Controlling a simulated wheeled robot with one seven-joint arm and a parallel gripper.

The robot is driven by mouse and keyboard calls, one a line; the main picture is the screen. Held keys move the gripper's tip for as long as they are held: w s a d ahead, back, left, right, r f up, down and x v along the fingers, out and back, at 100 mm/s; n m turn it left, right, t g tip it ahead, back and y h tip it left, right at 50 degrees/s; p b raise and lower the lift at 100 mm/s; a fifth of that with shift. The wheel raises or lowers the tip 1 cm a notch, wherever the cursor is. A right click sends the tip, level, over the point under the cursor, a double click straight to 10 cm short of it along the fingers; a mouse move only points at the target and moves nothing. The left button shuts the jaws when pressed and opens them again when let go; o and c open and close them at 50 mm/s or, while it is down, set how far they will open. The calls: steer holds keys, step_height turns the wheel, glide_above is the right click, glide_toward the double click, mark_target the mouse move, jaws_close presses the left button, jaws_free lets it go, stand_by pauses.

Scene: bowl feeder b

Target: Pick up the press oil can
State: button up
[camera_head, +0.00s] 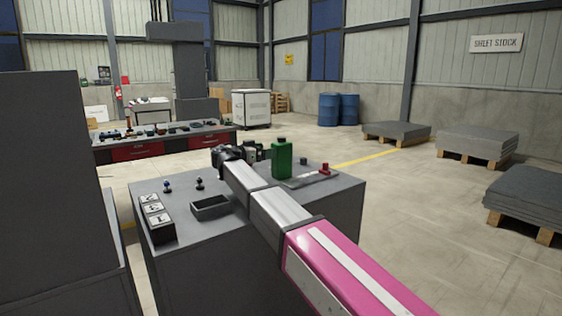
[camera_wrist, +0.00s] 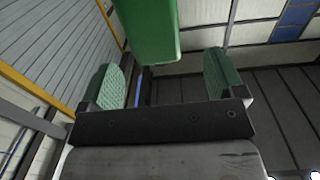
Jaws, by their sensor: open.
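The press oil can is a green can (camera_head: 282,161) with a dark cap, upright on the grey cabinet top. My gripper (camera_head: 254,151) is just left of it in the head view, partly hidden by my own arm. In the wrist view the green can (camera_wrist: 148,32) fills the top middle, ahead of the two fingers. My gripper's green-padded fingers (camera_wrist: 164,72) are spread wide and nothing is held between them. I cannot tell how far the can is from the fingertips.
The cabinet top (camera_head: 235,226) also carries a dark tray (camera_head: 210,207), small knobs (camera_head: 168,187), a labelled block (camera_head: 156,217) and a flat tool with a red part (camera_head: 324,170). A workbench (camera_head: 160,149) with several tools stands behind. Sheet pallets (camera_head: 478,143) stand at right.

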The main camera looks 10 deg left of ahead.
mark_target(282, 148)
steer(key=x, duration=0.8)
steer(key=shift+s+d+f, duration=0.1)
steer(key=shift+s+d, duration=0.05)
steer(key=shift+s, duration=0.05)
jaws_close()
